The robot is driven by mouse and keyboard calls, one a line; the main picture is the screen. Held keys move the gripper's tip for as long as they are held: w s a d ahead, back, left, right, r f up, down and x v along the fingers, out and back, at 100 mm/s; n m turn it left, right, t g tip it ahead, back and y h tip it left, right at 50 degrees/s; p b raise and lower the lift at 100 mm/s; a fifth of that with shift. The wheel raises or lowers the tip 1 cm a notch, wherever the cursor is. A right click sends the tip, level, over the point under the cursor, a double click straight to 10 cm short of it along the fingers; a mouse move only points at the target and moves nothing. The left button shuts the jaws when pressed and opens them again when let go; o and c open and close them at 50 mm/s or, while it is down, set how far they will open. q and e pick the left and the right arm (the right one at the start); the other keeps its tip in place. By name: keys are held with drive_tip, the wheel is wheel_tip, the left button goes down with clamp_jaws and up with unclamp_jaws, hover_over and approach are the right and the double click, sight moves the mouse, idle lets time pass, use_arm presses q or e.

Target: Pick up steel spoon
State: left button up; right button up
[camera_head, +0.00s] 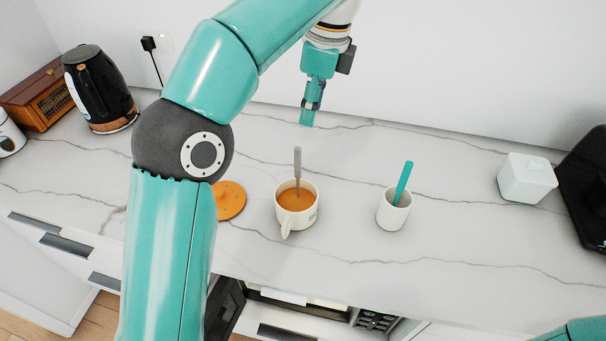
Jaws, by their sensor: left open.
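The grey steel spoon (298,164) stands upright in a white mug (305,220) filled with orange-brown liquid. Its lower end is hidden in the liquid. My left gripper (308,117) is open and empty, pointing down above the back of the counter. In the picture it is just above and slightly right of the spoon's handle top, apart from it. My right gripper is not in view; only a bit of teal arm shows at the bottom right corner.
A white cup (392,215) with a teal spoon or stick (403,183) stands right of the mug. An orange lid (230,200) lies left of it. A white box (526,178) and a black appliance (585,190) are far right. A black kettle (95,88) and wooden radio (36,95) are far left.

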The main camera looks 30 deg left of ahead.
use_arm(q)
drive_tip(key=b, duration=0.2)
hover_over(295, 174)
drive_tip(key=w, duration=0.1)
wheel_tip(295, 174, down, 8)
drive_tip(key=shift+w+d+f, duration=0.1)
drive_tip(key=shift+d+f, duration=0.05)
drive_tip(key=shift+f, duration=0.1)
drive_tip(key=shift+s+a+f+b, duration=0.15)
drive_tip(key=shift+f+b, duration=0.1)
drive_tip(key=shift+f, duration=1.35)
drive_tip(key=shift+s+a+f+b, duration=0.1)
drive_tip(key=shift+f+b, duration=0.15)
drive_tip(key=shift+f, duration=1.3)
drive_tip(key=shift+d, duration=0.1)
clamp_jaws()
